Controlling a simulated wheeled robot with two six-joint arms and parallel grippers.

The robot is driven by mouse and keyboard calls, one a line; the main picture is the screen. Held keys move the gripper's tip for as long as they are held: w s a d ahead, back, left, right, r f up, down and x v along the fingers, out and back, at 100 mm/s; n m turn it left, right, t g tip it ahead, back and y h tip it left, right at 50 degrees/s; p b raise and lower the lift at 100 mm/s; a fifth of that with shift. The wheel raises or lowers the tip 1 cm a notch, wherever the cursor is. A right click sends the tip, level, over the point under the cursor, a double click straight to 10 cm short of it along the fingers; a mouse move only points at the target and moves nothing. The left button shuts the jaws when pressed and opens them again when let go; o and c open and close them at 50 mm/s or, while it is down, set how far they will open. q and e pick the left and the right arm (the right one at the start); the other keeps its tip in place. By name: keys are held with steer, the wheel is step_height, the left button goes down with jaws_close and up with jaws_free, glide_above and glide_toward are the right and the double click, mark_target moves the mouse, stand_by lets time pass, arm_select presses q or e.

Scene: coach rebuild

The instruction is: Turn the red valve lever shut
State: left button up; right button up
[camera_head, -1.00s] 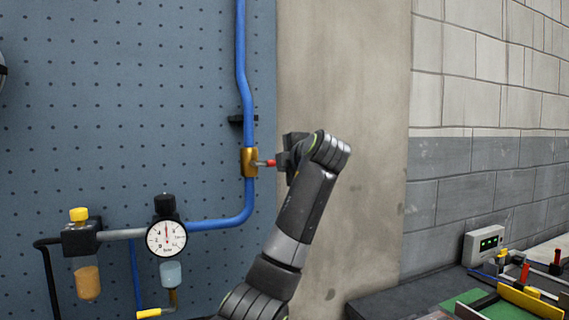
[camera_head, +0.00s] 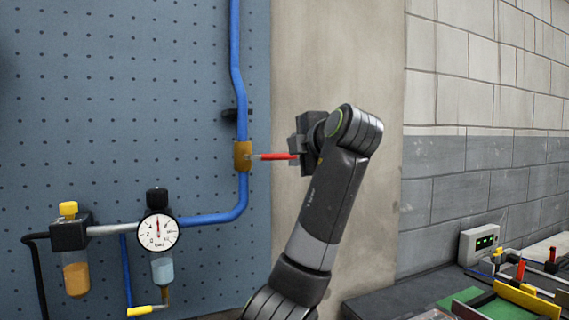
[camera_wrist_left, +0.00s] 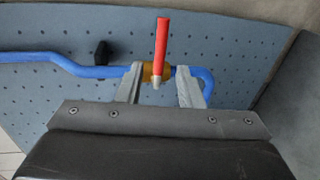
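The red valve lever (camera_head: 278,156) sticks out to the right from the brass valve (camera_head: 242,156) on the vertical blue pipe. It lies roughly level, square to the pipe. My left gripper (camera_head: 297,150) is at the lever's outer end, in front of the concrete pillar. In the left wrist view the gripper (camera_wrist_left: 160,68) is open. Its fingers are spread to either side of the brass valve (camera_wrist_left: 150,72), and the red lever (camera_wrist_left: 162,38) shows in the gap between them, with no finger visibly touching it. My right gripper is not in view.
A pressure gauge (camera_head: 158,232) and filter bowls hang lower left on the blue pegboard (camera_head: 120,110). A black pipe clip (camera_head: 232,115) sits above the valve. A bench with a small meter box (camera_head: 479,243) and tools stands lower right. The concrete pillar (camera_head: 335,60) is bare.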

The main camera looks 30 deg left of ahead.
arm_select(q)
steer(key=b+v, duration=0.1)
steer(key=v, duration=0.6)
steer(key=shift+s+d+r, duration=0.15)
steer(key=shift+s+d, duration=0.1)
